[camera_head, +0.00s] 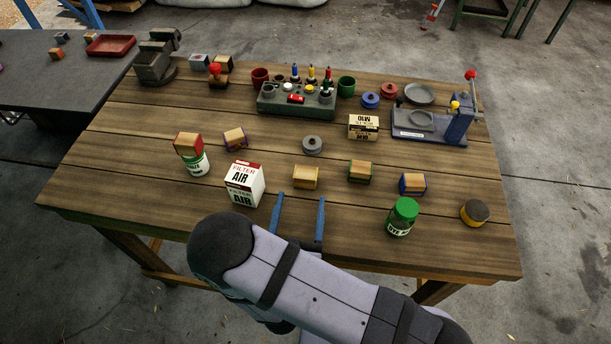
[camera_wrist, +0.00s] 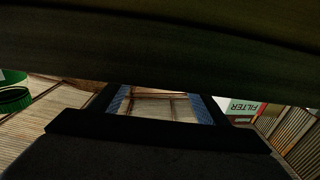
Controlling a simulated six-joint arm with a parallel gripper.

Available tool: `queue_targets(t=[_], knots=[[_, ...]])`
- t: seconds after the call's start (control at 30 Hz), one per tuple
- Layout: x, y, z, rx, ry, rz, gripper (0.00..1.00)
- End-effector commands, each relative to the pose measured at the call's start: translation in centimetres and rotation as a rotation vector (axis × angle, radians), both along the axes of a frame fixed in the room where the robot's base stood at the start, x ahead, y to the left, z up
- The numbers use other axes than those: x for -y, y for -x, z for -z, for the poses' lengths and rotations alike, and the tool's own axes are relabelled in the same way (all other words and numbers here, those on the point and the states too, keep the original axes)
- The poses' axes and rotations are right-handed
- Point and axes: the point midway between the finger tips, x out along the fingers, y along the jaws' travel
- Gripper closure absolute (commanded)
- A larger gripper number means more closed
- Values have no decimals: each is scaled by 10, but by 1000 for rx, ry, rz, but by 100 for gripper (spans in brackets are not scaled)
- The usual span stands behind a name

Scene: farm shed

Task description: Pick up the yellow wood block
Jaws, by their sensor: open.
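The yellow wood block (camera_head: 306,177), a wood-faced block with yellow edges, sits on the wooden table right of the white AIR FILTER box. My gripper (camera_head: 300,199) is open and empty in the head view. Its two blue fingers point toward the block from the near side, spread about the block's width, with a small gap between tips and block in the picture. In the wrist view the blue fingers (camera_wrist: 160,105) frame a dim brown patch; I cannot tell whether it is the block or table planks.
The AIR FILTER box (camera_head: 244,183) stands close left of the block. A green-edged block (camera_head: 360,171) and a blue-edged block (camera_head: 413,184) sit to the right. A green-lidded jar (camera_head: 402,217) stands near the front edge. A grey disc (camera_head: 312,145) lies behind the block.

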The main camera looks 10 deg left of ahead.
Motion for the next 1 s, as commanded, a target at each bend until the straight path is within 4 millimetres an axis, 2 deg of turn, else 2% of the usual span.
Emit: queue_targets(t=[0.1,0.37,0.8,1.0], knots=[[1,-9,-2,0,0,3,31],[0,-14,-2,0,-1,1,31],[-1,-58,-4,-1,0,3,31],[-2,-64,-2,-1,-1,0,31]])
